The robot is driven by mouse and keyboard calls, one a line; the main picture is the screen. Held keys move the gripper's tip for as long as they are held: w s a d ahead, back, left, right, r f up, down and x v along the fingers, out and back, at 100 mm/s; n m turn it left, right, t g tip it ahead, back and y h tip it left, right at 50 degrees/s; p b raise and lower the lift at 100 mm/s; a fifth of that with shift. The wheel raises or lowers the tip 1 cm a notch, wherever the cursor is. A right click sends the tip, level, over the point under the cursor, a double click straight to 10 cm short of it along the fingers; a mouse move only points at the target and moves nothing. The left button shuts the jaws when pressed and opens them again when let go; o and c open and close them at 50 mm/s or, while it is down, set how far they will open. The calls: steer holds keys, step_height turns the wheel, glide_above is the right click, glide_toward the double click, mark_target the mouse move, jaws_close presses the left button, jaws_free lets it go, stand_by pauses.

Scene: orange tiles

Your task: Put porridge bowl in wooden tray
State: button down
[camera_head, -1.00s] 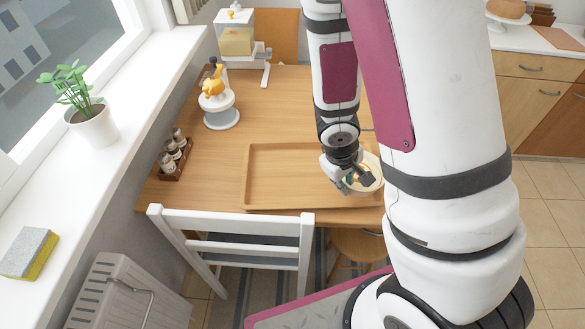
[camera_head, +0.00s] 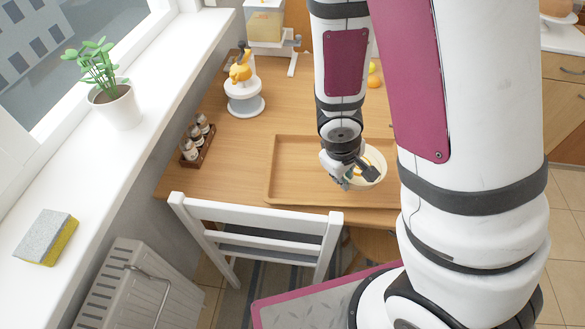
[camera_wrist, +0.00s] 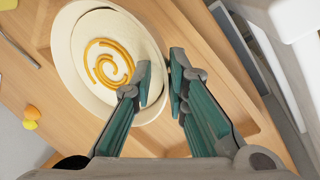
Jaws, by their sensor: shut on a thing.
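The porridge bowl (camera_head: 374,163) is pale cream, with an orange swirl inside that shows in the wrist view (camera_wrist: 90,45). My gripper (camera_head: 352,178) is shut on the rim of the bowl, with one finger inside the rim and one outside in the wrist view (camera_wrist: 160,80). The wooden tray (camera_head: 270,172) is wide and shallow with a raised rim and lies on the table. The bowl is over the right part of the tray. I cannot tell whether it touches the tray floor. My arm hides the tray's right end.
A white chair (camera_head: 255,220) stands at the table's near edge. A spice rack (camera_head: 197,145) and a white-and-orange juicer (camera_head: 243,92) stand left of the tray. Yellow and orange fruit (camera_head: 374,74) lie behind my arm. The tray's left part is empty.

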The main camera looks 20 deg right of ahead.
steer(key=shift+w+a, duration=0.15)
steer(key=shift+w, duration=0.1)
steer(key=shift+w+a+f+b, duration=0.8)
steer(key=shift+w+a, duration=0.5)
steer(key=shift+a, duration=0.5)
steer(key=shift+w+a+f+b, duration=0.85)
steer(key=shift+w+a, duration=0.45)
steer(key=shift+a, duration=0.5)
steer(key=shift+w+a+f+b, duration=0.6)
steer(key=shift+w+a+b, duration=0.55)
steer(key=shift+a, duration=0.65)
steer(key=c, duration=1.6)
jaws_free()
steer(key=shift+w, duration=0.15)
steer(key=shift+o, duration=0.2)
steer(key=shift+r, duration=0.1)
